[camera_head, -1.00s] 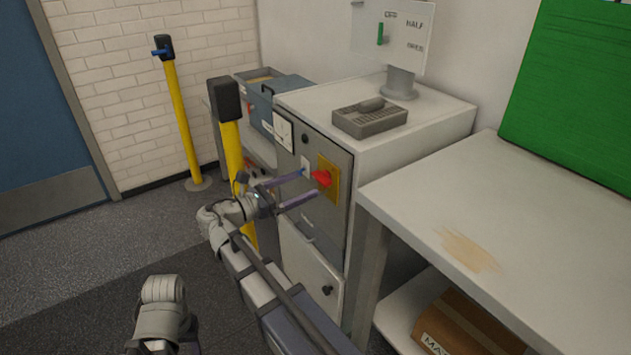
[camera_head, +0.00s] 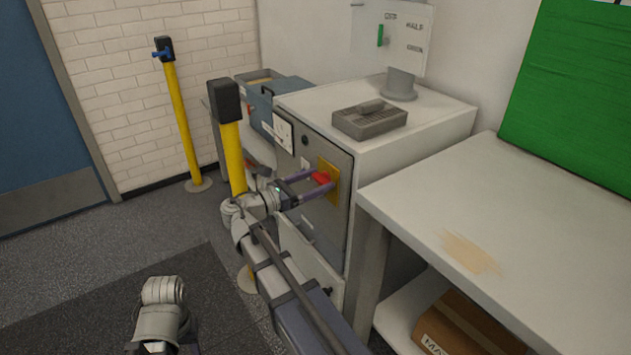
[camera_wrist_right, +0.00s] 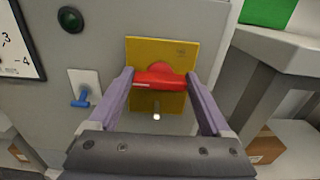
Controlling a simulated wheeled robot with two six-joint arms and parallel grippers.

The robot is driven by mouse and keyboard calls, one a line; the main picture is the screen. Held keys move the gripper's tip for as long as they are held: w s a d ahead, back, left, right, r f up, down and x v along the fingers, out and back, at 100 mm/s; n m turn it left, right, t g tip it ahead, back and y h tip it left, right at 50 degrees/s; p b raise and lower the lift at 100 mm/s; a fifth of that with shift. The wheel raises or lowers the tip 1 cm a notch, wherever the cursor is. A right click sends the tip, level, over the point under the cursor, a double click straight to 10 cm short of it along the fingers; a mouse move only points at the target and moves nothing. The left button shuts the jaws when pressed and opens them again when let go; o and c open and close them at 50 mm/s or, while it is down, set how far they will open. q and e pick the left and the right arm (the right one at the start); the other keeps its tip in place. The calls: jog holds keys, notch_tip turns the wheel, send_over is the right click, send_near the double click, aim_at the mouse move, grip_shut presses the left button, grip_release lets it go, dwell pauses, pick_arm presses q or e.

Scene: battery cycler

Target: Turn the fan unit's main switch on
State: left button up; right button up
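The main switch is a red rotary handle (camera_head: 321,178) on a yellow plate (camera_head: 333,183), on the grey front panel of the cabinet. In the right wrist view the red handle (camera_wrist_right: 160,80) lies roughly horizontal across the yellow plate (camera_wrist_right: 160,50). My right gripper (camera_head: 312,182) is open, with its two purple fingers at either side of the handle. In the wrist view the fingertips (camera_wrist_right: 160,78) are close to the handle's two ends; I cannot tell whether they touch. My left gripper is not in view; only a grey part of my left arm shows at the lower left.
A blue toggle (camera_wrist_right: 81,97), a dark green round button (camera_wrist_right: 70,19) and a dial gauge (camera_wrist_right: 17,45) are left of the switch. A yellow post (camera_head: 234,150) stands close to my right arm. A white workbench (camera_head: 500,220) is on the right.

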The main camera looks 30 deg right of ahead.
jog(key=c, duration=0.7)
